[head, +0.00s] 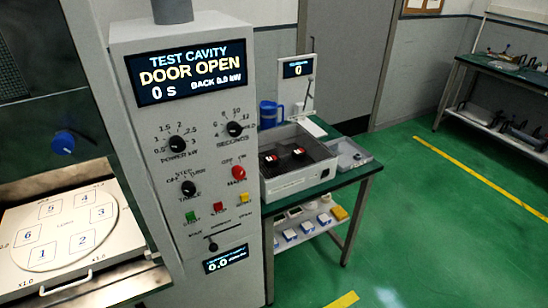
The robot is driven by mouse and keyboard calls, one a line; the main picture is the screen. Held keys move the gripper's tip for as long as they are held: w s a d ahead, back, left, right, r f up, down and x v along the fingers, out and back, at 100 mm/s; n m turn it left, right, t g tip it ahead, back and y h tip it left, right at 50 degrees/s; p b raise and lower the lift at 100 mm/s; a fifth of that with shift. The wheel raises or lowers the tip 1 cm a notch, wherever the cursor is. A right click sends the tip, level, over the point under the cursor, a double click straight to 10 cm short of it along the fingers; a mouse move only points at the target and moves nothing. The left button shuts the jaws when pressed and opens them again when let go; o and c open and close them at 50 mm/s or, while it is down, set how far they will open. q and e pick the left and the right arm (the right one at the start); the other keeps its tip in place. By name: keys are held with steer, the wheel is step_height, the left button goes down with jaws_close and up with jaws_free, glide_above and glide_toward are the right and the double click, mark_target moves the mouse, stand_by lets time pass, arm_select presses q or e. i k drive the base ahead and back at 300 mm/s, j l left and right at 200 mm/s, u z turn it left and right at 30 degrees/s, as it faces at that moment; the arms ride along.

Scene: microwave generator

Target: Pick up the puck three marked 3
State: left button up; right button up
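No puck with a readable 3 shows in the head view. Two small dark objects with red and white tops, a left one (271,158) and a right one (297,152), lie in an open grey-white box (290,184) on the side table; any marks on them are too small to read. A round white plate (66,229) at the lower left has squares numbered 1 to 6, and its square marked 3 (101,212) looks empty. Neither of my grippers is in view.
The grey control cabinet (190,110) stands between the plate and the side table (352,158), its display reading DOOR OPEN. A blue jug (268,113) and a clear tray (348,155) flank the box. Green floor (440,230) is clear to the right.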

mark_target(299, 153)
steer(key=i+l+u, duration=0.1)
steer(key=u, duration=0.35)
steer(key=l+u, duration=0.25)
steer(key=u, duration=0.25)
steer(key=i+l+u, duration=0.1)
steer(key=l+u, duration=0.15)
steer(key=u, duration=0.2)
steer(key=l+u, duration=0.25)
steer(key=l, duration=0.3)
steer(key=l+u, duration=0.3)
steer(key=l, duration=0.2)
steer(key=k+l, duration=0.1)
steer(key=l, duration=0.25)
steer(key=l+u, duration=0.1)
steer(key=l, duration=0.3)
steer(key=k+l, duration=0.15)
steer(key=l, duration=0.2)
steer(key=u, duration=0.05)
